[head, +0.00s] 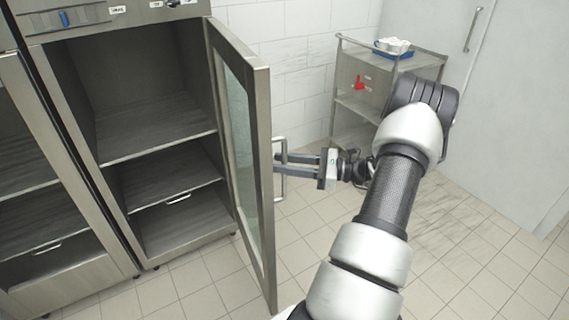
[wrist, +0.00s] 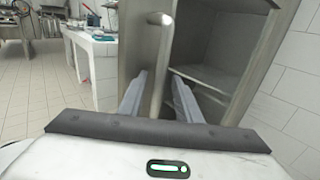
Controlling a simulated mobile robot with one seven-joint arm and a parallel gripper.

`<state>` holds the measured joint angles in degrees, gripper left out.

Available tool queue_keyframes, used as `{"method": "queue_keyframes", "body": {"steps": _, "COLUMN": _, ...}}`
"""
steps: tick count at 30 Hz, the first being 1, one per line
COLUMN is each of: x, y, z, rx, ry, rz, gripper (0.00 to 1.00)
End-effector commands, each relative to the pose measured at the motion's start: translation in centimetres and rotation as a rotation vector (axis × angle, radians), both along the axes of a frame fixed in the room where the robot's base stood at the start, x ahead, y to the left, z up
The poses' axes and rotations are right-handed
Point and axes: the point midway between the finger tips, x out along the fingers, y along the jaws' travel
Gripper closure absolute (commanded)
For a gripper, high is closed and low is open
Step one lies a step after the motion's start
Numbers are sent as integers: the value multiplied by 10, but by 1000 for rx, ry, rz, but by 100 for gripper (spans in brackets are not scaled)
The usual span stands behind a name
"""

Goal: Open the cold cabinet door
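The cold cabinet (head: 100,203) stands at the left with its door (head: 262,150) swung wide open, showing its shelves. The door has a glass pane and an upright bar handle (head: 281,190) on its outer face. My gripper (head: 279,166) is at that handle, reaching in from the right. In the wrist view, the handle (wrist: 158,60) stands between my two fingers (wrist: 160,92), with a visible gap on each side. The fingers look apart, around the bar and not closed on it. The inside of the cabinet also shows in the wrist view (wrist: 205,65).
A second, shut glass-door cabinet (head: 40,215) stands at the far left. A metal trolley (head: 345,75) by the back wall holds a blue tray of white cups (head: 393,47) and a red item (head: 358,83). A pale door is at the right. The tiled floor between is clear.

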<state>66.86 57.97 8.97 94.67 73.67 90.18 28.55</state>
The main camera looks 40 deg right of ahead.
Motion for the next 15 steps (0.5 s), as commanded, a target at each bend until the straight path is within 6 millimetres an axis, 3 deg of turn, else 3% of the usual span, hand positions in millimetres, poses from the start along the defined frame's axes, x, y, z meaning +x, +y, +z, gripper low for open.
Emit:
{"method": "queue_keyframes", "body": {"steps": 8, "x": -7, "y": -7, "z": -1, "rx": 0, "ry": 0, "rz": -2, "gripper": 69}}
{"method": "queue_keyframes", "body": {"steps": 15, "x": -44, "y": -41, "z": -1, "rx": -1, "ry": 0, "rz": -4, "gripper": 69}}
